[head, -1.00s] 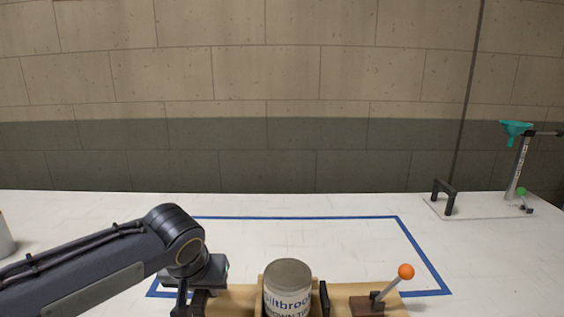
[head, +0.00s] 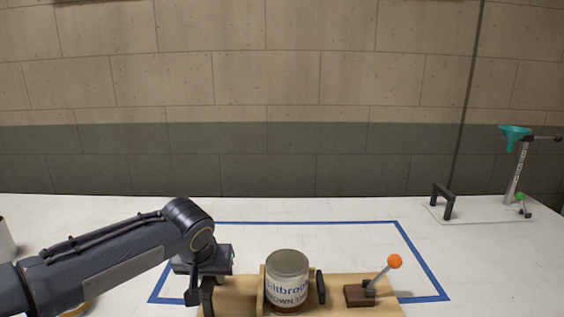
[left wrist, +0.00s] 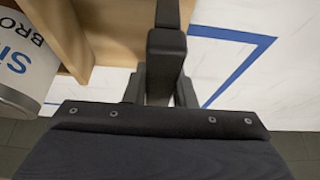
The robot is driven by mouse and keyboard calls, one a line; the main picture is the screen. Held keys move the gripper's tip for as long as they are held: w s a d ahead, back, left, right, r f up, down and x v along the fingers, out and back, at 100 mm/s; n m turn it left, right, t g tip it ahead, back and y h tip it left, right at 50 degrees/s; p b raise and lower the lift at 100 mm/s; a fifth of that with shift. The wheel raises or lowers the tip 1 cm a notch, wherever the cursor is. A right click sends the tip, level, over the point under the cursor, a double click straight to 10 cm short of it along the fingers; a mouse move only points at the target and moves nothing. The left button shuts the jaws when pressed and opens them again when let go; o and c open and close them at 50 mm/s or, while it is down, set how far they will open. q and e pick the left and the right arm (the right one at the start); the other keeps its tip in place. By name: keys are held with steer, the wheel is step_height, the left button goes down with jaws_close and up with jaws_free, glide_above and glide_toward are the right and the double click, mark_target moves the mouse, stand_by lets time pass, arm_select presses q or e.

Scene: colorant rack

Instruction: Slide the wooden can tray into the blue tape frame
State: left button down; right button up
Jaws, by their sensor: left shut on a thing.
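The wooden can tray (head: 236,297) lies at the bottom of the head view and overlaps the near side of the blue tape frame (head: 310,222). A labelled paint can (head: 287,282) stands upright in it, and a lever with an orange ball (head: 394,262) rises at its right. The tray's near part is cut off by the picture edge. My left gripper (head: 200,290) is at the tray's left end, shut on its black handle. In the left wrist view, the gripper (left wrist: 165,45) is between the tray wood (left wrist: 60,30) and the tape (left wrist: 240,72). My right gripper is not in view.
The table inside the tape frame beyond the tray is clear. A stand with a teal funnel (head: 515,137) and a black handle (head: 443,197) are at the back right. A pale container (head: 5,240) is partly cut off at the left edge. A block wall stands behind.

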arm_select(q)
steer(key=shift+w+r+p, duration=0.1)
steer(key=shift+w+p, duration=0.35)
steer(key=shift+w, duration=0.8)
steer(key=shift+w+p, duration=2.3)
steer(key=shift+w, duration=1.7)
steer(key=shift+w, duration=0.1)
